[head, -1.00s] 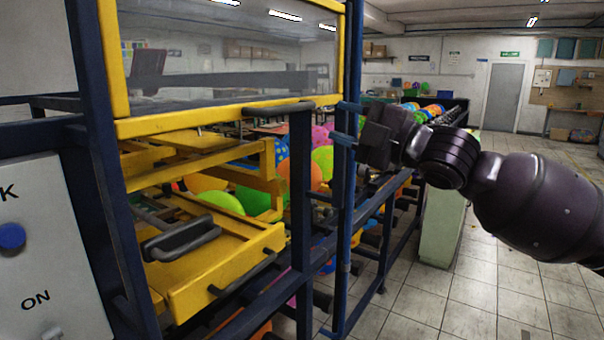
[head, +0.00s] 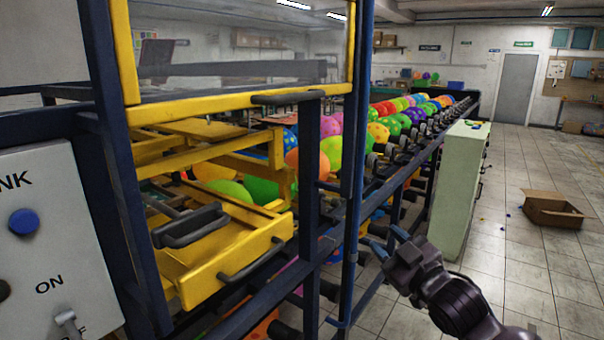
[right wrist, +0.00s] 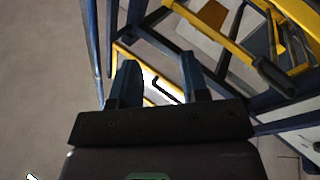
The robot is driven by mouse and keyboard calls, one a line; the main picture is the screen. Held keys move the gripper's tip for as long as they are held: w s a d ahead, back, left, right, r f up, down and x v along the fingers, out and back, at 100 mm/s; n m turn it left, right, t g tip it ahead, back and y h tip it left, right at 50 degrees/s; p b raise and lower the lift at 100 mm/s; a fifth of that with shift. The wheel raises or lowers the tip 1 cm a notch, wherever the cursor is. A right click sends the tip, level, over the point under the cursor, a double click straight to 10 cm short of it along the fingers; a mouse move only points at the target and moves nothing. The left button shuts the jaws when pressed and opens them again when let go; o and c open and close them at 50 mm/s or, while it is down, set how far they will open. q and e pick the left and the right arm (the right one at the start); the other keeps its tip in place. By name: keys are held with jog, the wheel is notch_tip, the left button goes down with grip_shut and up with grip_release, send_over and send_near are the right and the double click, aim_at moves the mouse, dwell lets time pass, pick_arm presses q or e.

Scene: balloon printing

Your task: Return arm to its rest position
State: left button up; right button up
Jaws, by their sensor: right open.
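My right gripper (head: 382,248) is low in the head view, to the right of the machine's dark blue frame post. Its dark arm comes in from the bottom right. In the right wrist view its two blue fingers (right wrist: 156,82) stand apart with nothing held between them. Part of the yellow and blue machine frame shows beyond the fingers. I cannot tell how near the fingertips are to the blue frame. My left gripper is not in view.
The balloon machine has a yellow tray (head: 225,262) and a raised yellow-framed clear guard (head: 240,110). A rack of colourful balloons (head: 410,115) runs behind. A pale green cabinet (head: 463,185) and a cardboard box (head: 552,210) stand right, with open tiled floor around the box.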

jog(key=s+d+f+m+h, duration=0.2)
jog(key=f, duration=0.4)
jog(key=s+d+f+m+h, duration=0.1)
jog(key=s+d+f+m, duration=0.15)
jog(key=f, duration=0.35)
jog(key=s+d+f+m+g+h, duration=0.2)
jog(key=s+d+f+g+h, duration=0.1)
jog(key=s+f, duration=0.8)
jog(key=s+d+f+m+g+h, duration=0.2)
jog(key=s+d+f+m, duration=0.1)
jog(key=s+f, duration=0.9)
jog(key=shift+s+d+m+g+h, duration=0.2)
jog(key=shift+s+m+g+h, duration=0.2)
jog(key=shift+s, duration=0.15)
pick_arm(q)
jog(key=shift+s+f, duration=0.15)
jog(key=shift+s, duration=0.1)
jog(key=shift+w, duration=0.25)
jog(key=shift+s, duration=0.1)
